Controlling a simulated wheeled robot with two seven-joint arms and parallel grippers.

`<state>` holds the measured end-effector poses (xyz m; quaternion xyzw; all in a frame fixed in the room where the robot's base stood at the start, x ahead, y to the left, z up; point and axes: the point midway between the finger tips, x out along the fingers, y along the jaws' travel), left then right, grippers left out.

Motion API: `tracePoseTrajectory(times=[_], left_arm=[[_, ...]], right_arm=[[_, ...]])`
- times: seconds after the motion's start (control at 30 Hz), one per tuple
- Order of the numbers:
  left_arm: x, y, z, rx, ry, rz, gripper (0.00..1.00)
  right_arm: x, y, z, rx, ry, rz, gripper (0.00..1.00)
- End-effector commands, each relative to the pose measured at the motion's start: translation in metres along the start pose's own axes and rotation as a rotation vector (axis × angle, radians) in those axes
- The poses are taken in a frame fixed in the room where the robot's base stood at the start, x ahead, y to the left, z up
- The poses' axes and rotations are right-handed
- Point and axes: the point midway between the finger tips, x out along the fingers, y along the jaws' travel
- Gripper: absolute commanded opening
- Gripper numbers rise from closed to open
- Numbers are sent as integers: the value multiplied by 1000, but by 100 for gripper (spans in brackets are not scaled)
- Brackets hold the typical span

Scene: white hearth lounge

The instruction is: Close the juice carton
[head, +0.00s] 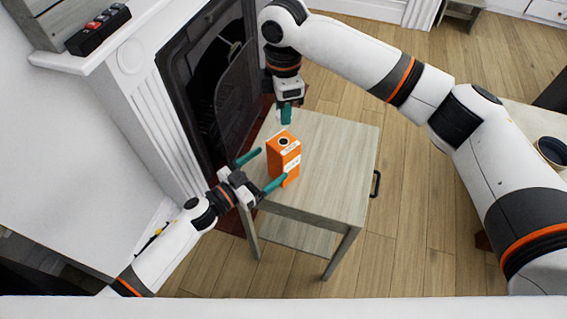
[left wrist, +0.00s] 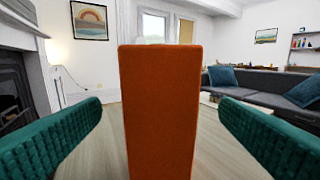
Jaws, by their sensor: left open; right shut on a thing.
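The orange juice carton (head: 284,166) stands upright on the small wooden table, with a dark round opening in its top. It also fills the middle of the left wrist view (left wrist: 160,110). My left gripper (head: 263,170) is open at the carton's near left side, with one teal finger to each side of it; the wrist view shows gaps on both sides. My right gripper (head: 286,115) points down above and behind the carton, apart from it. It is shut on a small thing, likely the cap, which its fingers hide.
The table (head: 345,150) has bare top around the carton and a dark handle (head: 376,184) on its right side. A fireplace (head: 215,90) stands close on the left. A dark box with buttons (head: 98,30) lies on the mantel. A sofa (left wrist: 270,95) shows in the left wrist view.

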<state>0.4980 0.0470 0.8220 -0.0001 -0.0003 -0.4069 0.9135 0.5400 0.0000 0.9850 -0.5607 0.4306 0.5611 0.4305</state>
Motion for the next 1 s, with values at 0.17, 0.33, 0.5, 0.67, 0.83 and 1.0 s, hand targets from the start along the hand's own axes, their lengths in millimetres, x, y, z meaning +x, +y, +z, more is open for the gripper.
tracePoseTrajectory(times=[0.17,0.33,0.5,0.67,0.83,1.0], left_arm=[[37,0,1,-1,-2,1,85],[61,0,1,-2,-1,1,85],[74,0,0,-1,0,1,85],[76,0,0,-1,1,0,85],[76,0,0,-1,1,0,85],[76,0,0,0,1,0,60]], right_arm=[[0,0,0,0,0,0,8],[0,0,0,0,0,0,8],[0,0,0,0,0,0,8],[0,0,0,0,0,0,8],[0,0,0,0,0,0,8],[0,0,0,0,0,0,8]])
